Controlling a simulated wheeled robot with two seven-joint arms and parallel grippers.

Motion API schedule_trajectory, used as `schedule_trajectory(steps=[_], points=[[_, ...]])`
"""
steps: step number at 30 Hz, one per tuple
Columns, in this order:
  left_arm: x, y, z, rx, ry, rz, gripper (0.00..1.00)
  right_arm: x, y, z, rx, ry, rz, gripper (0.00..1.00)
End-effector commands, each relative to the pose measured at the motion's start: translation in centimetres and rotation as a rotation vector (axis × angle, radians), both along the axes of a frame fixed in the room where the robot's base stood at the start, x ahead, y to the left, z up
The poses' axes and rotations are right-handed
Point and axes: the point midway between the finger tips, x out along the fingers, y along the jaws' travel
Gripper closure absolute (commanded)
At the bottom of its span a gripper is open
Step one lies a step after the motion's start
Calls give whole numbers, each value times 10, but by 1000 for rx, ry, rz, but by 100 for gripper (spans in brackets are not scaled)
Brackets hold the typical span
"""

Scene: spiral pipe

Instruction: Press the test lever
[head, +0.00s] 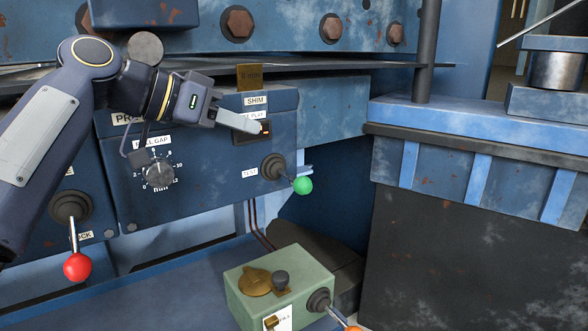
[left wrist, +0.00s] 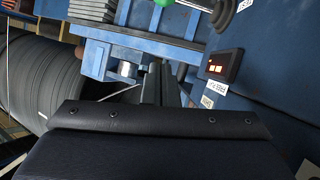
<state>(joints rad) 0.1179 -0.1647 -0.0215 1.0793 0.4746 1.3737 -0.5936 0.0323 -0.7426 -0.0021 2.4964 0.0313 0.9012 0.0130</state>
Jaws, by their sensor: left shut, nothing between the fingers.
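The test lever (head: 302,185) has a green ball knob on a short rod from a dark round boot, right of a "TEST" label on the blue panel. In the left wrist view the green knob (left wrist: 163,2) is cut off by the top edge, with its dark boot beside it. My left gripper (head: 258,127) is shut and empty. It is above and a little left of the lever, in front of the small display under the "SHIM" label, and apart from the lever. My right gripper is in neither view.
A dial (head: 159,173) is on the panel left of the lever. A red-knobbed lever (head: 77,266) is at lower left. A green control box (head: 280,290) with an orange-knobbed lever stands below. A blue ledge (head: 470,125) juts out at right. The lit display (left wrist: 217,66) shows in the wrist view.

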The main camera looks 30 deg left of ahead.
Motion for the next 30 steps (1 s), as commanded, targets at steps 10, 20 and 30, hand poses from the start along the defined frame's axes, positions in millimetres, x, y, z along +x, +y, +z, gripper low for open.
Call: schedule_trajectory(steps=[10,20,30], points=[[2,-1,-1,0,1,0,100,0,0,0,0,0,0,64],[40,-29,-23,-1,7,-3,100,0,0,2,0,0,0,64],[69,-54,-62,-1,2,3,100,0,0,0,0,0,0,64]])
